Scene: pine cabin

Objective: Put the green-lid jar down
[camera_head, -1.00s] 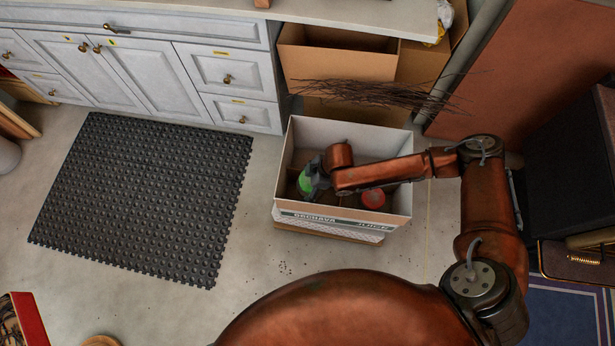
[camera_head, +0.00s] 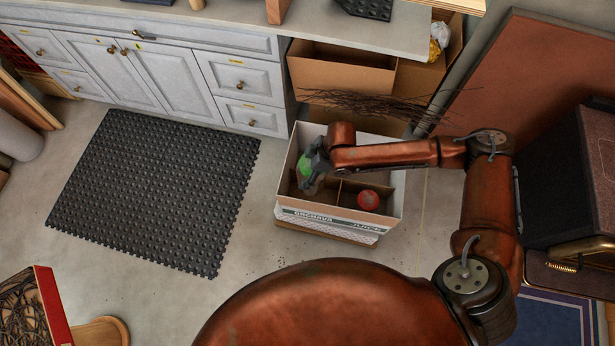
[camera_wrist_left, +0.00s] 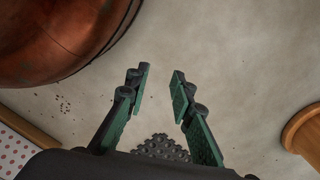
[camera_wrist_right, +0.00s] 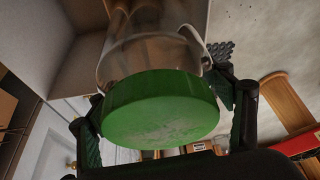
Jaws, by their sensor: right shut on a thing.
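The green-lid jar (camera_head: 305,166) is held by my right gripper (camera_head: 316,160) at the left part of the white juice box (camera_head: 326,225) in the head view. In the right wrist view the jar's green lid (camera_wrist_right: 160,108) fills the middle, with clear glass and a wire handle beyond it. My right gripper's fingers are shut around the lid on both sides. I cannot tell whether the jar's base touches anything. My left gripper (camera_wrist_left: 158,85) is open and empty above bare floor in the left wrist view.
The juice box has dividers, and a red-lid jar (camera_head: 368,200) stands in its right part. Twigs (camera_head: 375,103) and a cardboard box (camera_head: 340,72) lie behind it. A black rubber mat (camera_head: 155,190) is on the floor to the left.

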